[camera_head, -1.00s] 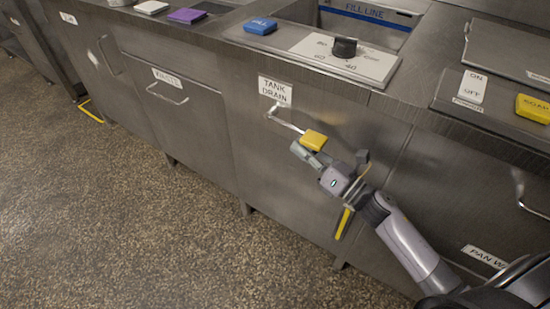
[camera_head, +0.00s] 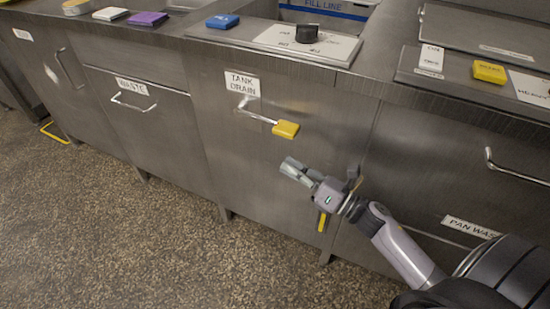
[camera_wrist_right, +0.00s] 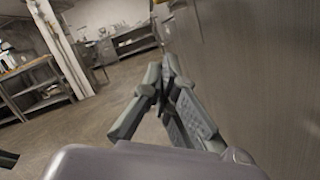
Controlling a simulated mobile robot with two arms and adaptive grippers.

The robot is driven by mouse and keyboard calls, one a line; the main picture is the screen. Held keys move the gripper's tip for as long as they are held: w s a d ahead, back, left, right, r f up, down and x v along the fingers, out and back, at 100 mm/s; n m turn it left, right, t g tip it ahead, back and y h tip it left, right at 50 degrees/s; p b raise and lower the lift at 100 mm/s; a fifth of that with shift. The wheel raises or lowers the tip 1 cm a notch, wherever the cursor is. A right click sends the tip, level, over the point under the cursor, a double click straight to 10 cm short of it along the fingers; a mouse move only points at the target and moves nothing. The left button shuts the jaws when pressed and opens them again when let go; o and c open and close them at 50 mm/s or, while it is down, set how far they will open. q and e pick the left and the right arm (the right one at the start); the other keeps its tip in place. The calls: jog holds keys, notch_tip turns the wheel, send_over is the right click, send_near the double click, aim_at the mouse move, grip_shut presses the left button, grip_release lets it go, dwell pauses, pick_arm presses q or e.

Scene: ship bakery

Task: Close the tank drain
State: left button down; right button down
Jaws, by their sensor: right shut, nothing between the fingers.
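The tank drain lever is a bent metal rod with a yellow block handle (camera_head: 286,129). It sticks out from the steel cabinet front under the TANK DRAIN label (camera_head: 242,83). The rod slopes down to the right, so the handle sits lower than its other end. My right gripper (camera_head: 288,166) is shut and empty, below the handle and apart from it. Its closed fingers also show in the right wrist view (camera_wrist_right: 163,80), beside the steel panel; the lever does not show there. My left gripper is not in view.
The cabinet front (camera_head: 215,140) carries a WASTE drawer handle (camera_head: 133,103) on the left and another bar handle (camera_head: 515,170) on the right. A counter above holds a dial (camera_head: 307,33), a blue block (camera_head: 222,21) and a yellow block (camera_head: 489,71).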

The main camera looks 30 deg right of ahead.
jog(key=v, duration=0.4)
dwell(0.5)
